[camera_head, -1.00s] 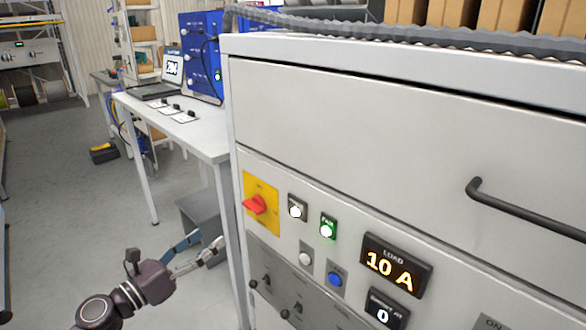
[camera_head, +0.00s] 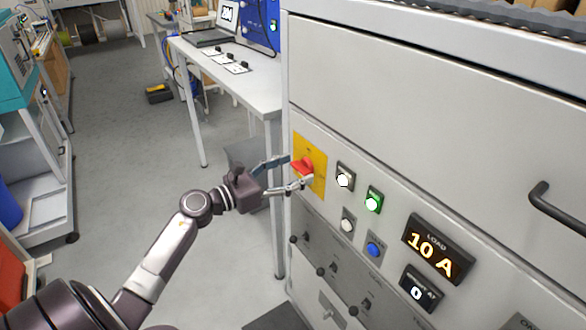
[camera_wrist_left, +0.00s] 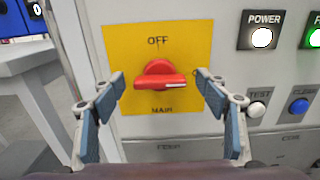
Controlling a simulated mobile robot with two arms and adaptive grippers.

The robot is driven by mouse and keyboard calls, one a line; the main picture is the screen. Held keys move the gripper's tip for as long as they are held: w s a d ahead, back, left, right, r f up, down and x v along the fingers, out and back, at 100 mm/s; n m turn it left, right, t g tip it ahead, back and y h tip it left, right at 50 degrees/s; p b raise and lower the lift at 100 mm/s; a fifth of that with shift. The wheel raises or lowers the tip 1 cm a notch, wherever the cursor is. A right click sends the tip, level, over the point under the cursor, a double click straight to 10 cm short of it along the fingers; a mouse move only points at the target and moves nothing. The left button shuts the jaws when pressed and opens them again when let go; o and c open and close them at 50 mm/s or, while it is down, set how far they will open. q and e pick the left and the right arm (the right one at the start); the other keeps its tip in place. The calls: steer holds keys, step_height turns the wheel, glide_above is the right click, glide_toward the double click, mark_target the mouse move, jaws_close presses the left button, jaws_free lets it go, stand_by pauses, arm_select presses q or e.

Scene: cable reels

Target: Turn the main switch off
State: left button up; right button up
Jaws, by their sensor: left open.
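The main switch is a red rotary knob (camera_head: 303,166) on a yellow plate (camera_head: 317,186) on the front of the grey cabinet. In the left wrist view the red knob (camera_wrist_left: 160,80) has its handle lying sideways, with its white mark pointing right, and "OFF" is printed above it and "MAIN" below. My left gripper (camera_head: 297,173) is at the knob in the head view. In the left wrist view the left gripper (camera_wrist_left: 160,92) is open, with one finger on each side of the knob and gaps showing between them. My right gripper is not in view.
Right of the plate are a lit white POWER lamp (camera_head: 345,178), a lit green lamp (camera_head: 373,202), a blue button (camera_head: 375,247) and a load display (camera_head: 436,249) reading 10 A. Small toggles sit below. A white table (camera_head: 235,85) stands left of the cabinet, with open floor beside it.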

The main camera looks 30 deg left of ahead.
arm_select(q)
steer(key=shift+f, duration=0.1)
steer(key=c, duration=1.2)
steer(key=shift+o, duration=0.2)
steer(key=shift+n, duration=0.4)
steer(key=n+p, duration=0.1)
steer(key=n, duration=0.2)
steer(key=shift+w+a+n+p, duration=0.1)
steer(key=shift+n+p, duration=0.3)
steer(key=n+p, duration=0.1)
steer(key=n, duration=0.3)
steer(key=shift+n+p, duration=0.3)
steer(key=shift+p, duration=0.1)
steer(key=n+p, duration=0.2)
steer(key=n, duration=0.3)
steer(key=shift+a, duration=0.15)
steer(key=shift+f+n+p, duration=0.15)
steer(key=shift+n+p, duration=0.6)
steer(key=shift+n, duration=1.15)
